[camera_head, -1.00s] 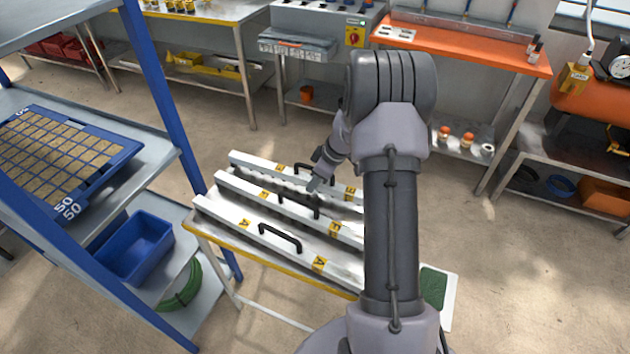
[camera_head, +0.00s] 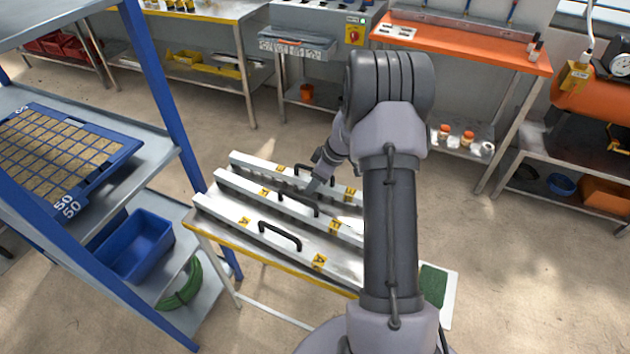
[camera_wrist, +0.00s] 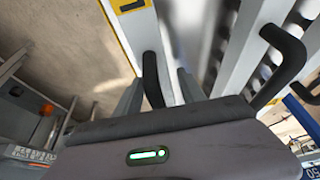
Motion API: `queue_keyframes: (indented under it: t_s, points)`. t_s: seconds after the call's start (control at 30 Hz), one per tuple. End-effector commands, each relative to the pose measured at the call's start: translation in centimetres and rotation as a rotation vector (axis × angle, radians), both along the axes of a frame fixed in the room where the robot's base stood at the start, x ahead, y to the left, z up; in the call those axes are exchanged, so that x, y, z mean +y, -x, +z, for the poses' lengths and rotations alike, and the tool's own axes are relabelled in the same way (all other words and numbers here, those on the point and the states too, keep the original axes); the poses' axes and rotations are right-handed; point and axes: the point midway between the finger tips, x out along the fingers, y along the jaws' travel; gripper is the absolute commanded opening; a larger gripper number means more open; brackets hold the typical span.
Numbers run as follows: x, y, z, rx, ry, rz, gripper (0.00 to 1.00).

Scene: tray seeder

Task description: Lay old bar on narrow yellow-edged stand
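A narrow stand with a yellow front edge (camera_head: 262,260) bears three pale bars, each with a black arched handle. The front bar (camera_head: 222,213) is marked A, the middle bar (camera_head: 235,186) F and the back bar (camera_head: 248,164) E. I cannot tell which is the old bar. My gripper (camera_head: 314,190) is low over the back of the stand. In the wrist view my gripper (camera_wrist: 160,92) is open, its fingers either side of the back bar's handle (camera_wrist: 152,78), with a gap visible. The middle bar's handle (camera_wrist: 284,60) is to the right. The fingertips are partly hidden.
A blue-framed shelf with a seed tray (camera_head: 60,155) and a blue bin (camera_head: 135,248) stands close on the left. A green pad (camera_head: 433,286) lies at the stand's right end. An orange bench (camera_head: 460,45) is behind. Floor is clear to the right.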

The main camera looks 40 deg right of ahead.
Motion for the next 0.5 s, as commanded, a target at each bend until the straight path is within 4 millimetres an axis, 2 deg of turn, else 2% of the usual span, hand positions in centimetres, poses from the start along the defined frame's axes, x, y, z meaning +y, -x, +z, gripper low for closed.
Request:
queue_keyframes:
  t_s: [0.33,0.43,0.5]
  points:
    - [0.0,0.1,0.3,0.001,0.000,0.000,0.53]
    - [-0.4,0.5,1.9,0.000,0.001,0.000,0.53]
    - [-0.7,1.1,3.7,-0.002,0.001,-0.002,0.53]
